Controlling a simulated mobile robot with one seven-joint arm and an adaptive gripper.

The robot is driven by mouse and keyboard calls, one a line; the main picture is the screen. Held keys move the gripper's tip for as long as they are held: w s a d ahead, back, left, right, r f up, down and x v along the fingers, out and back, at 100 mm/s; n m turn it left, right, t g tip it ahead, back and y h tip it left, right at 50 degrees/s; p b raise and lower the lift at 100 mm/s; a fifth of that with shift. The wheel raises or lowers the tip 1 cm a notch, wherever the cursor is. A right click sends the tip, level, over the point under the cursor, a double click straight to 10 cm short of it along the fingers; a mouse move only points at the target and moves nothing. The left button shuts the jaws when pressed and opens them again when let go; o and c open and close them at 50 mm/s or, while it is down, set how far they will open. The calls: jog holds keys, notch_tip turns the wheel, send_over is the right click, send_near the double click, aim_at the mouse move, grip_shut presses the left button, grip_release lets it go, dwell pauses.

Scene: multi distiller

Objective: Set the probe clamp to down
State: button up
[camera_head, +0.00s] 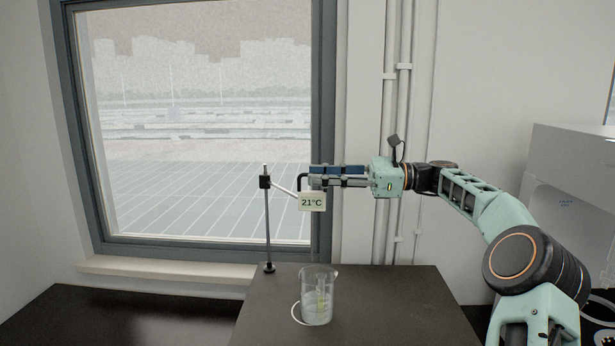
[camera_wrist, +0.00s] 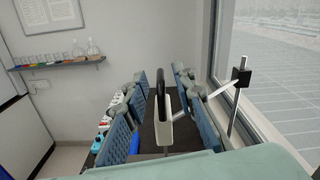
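The probe clamp (camera_head: 265,182) is a black block high on a thin upright stand rod (camera_head: 267,230). A pale arm slants from it to the probe, which has a white display (camera_head: 312,202) reading 21°C and a black bent top (camera_head: 301,180). The probe is raised well above a glass beaker (camera_head: 317,300). My gripper (camera_head: 313,176) reaches in from the right at probe height. In the wrist view, its blue-padded fingers (camera_wrist: 160,82) are open on both sides of the probe (camera_wrist: 166,128), with gaps visible. The clamp (camera_wrist: 240,75) is right of the fingers there.
The beaker stands on a dark raised block (camera_head: 370,300), with a window (camera_head: 200,130) and sill behind. Pipes (camera_head: 395,110) run up the wall behind my arm. A pale machine (camera_head: 575,180) stands at the right. A wall shelf (camera_wrist: 58,65) holds flasks.

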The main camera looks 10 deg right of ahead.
jog(key=shift+w+a, duration=0.2)
jog(key=shift+a, duration=0.6)
jog(key=shift+w+a, duration=0.15)
jog(key=shift+a, duration=0.6)
jog(key=shift+c, duration=0.2)
grip_shut()
